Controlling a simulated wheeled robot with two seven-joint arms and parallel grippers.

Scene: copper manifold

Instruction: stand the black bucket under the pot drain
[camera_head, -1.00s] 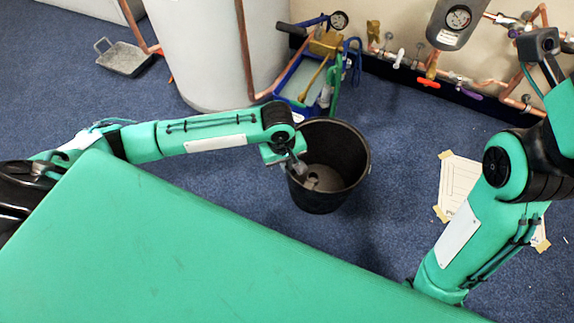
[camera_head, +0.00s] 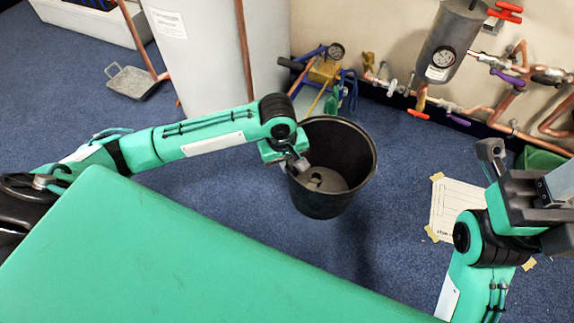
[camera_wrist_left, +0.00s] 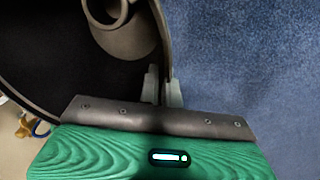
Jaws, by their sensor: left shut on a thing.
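The black bucket (camera_head: 352,150) is upright in the middle of the head view, with a pale round shape inside it. My left gripper (camera_head: 298,163) is shut on its left rim; in the left wrist view the bucket wall (camera_wrist_left: 158,45) passes between the fingertips (camera_wrist_left: 163,88). A shadow lies beside the bucket; I cannot tell its height above the floor. The grey pot (camera_head: 452,45) with a gauge is on the back wall, its brass drain (camera_head: 421,98) below it with a red handle. My right gripper (camera_head: 492,160) is at the right, its jaw gap unclear.
A white sheet (camera_head: 456,207) taped to the floor lies right of the bucket, partly behind my right arm. A white tank (camera_head: 220,60), a yellow and blue pump (camera_head: 325,72) and copper pipes (camera_head: 490,108) stand behind. A grey pan (camera_head: 130,82) lies at the left. Blue floor is clear around the bucket.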

